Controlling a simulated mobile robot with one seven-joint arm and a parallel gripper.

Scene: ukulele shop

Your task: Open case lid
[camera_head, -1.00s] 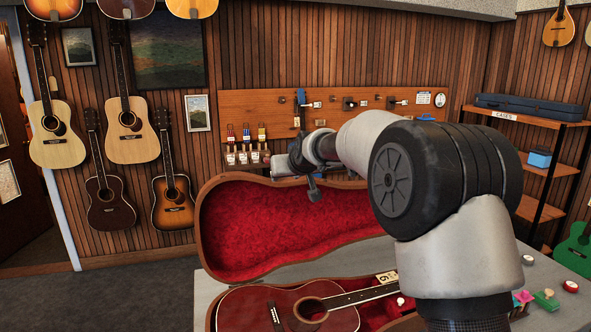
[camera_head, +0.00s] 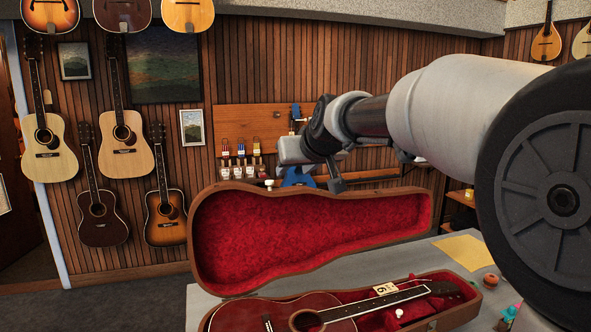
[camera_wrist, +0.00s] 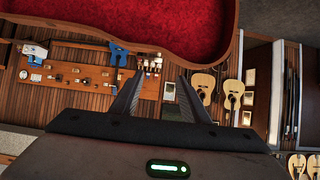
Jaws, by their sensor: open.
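The brown guitar case lid (camera_head: 310,235) stands raised, showing its red plush lining toward me. The lower case (camera_head: 465,310) lies open on the grey table with a dark red guitar (camera_head: 290,312) inside. My gripper is above the lid's upper edge in the head view; its fingers are not clearly seen there. In the wrist view, my gripper (camera_wrist: 160,97) is open, with nothing between its fingers. The lid's red lining and brown rim (camera_wrist: 150,45) cross the top of that view, apart from the fingers.
The grey table (camera_head: 440,250) has a yellow sheet (camera_head: 465,252) and small items right of the case. Behind the lid is a wood wall with a tool board (camera_head: 235,125) and small bottles. Several guitars (camera_head: 50,135) hang at left.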

